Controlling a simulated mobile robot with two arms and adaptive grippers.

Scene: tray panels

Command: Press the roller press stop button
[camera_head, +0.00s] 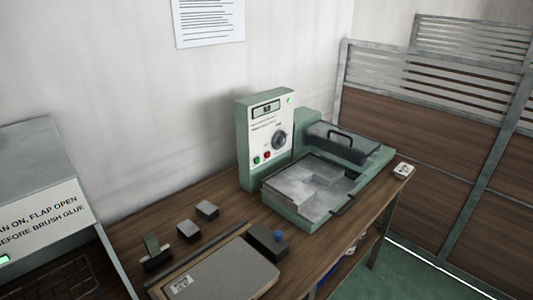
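The roller press (290,207) stands on the wooden bench against the wall, a green machine with an upright control panel (262,128). The panel's lower part has a small red button (267,154) and, just left of it, a small green button (256,160). The button labels are too small to read. A dark round knob (279,140) sits to the right of the buttons, and a small green light (290,100) glows at the upper right. Neither of my grippers is in view.
A metal booth with a sign (40,217) stands at left. A slatted partition (430,135) stands at right.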

